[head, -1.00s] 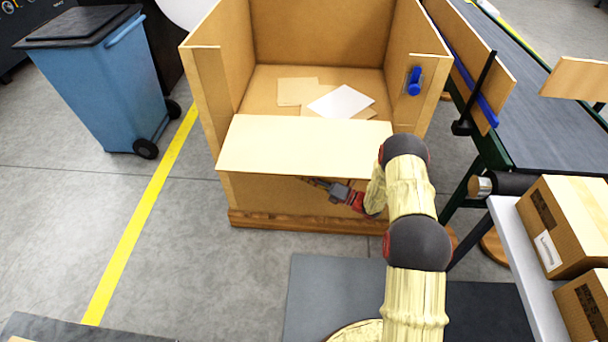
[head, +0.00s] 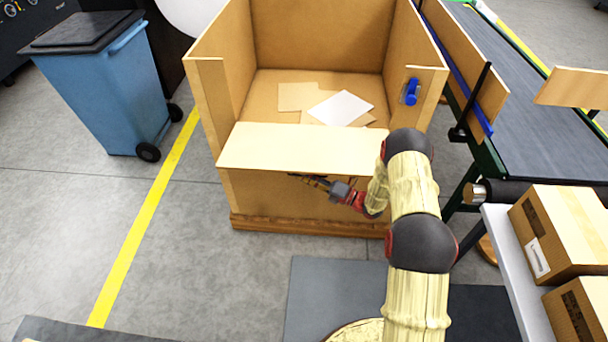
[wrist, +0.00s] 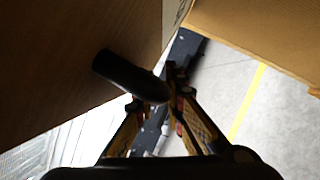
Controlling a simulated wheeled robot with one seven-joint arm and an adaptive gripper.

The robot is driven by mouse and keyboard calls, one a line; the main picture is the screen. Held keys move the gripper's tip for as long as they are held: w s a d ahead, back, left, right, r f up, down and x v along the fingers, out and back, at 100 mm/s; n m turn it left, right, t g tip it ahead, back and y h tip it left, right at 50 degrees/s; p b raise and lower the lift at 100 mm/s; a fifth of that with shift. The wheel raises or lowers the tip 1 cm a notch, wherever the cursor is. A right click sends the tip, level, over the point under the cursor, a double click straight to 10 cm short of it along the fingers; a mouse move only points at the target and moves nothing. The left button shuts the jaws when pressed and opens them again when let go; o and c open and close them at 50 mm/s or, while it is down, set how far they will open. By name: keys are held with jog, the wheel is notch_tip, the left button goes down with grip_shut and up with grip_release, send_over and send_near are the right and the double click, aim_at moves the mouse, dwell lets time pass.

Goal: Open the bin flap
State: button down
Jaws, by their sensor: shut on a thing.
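The bin (head: 310,203) is a tall tan box on a wooden base, in the middle of the head view. Its pale front flap (head: 300,148) is folded outward from the low front wall, sticking out towards me. My gripper (head: 305,180) is just under the flap's outer edge. In the wrist view, my gripper (wrist: 160,97) is shut on a dark rounded bar, the flap handle (wrist: 120,74), beside a brown panel. The flap hides the handle in the head view. A blue latch (head: 412,92) sits on the bin's right front post.
Flat sheets (head: 340,107) lie inside the bin. A blue wheeled bin (head: 105,95) stands left, beyond a yellow floor line (head: 150,225). A conveyor (head: 545,125) and cartons (head: 565,230) on a shelf are close on the right.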

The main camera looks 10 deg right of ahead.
jog(key=c, duration=1.9)
grip_release()
jog(key=shift+o, duration=0.3)
jog(key=v, duration=1.2)
jog(key=shift+s, duration=0.1)
jog(key=shift+f, duration=0.1)
jog(key=b+v, duration=0.1)
jog(key=v, duration=0.8)
jog(key=shift+f, duration=0.15)
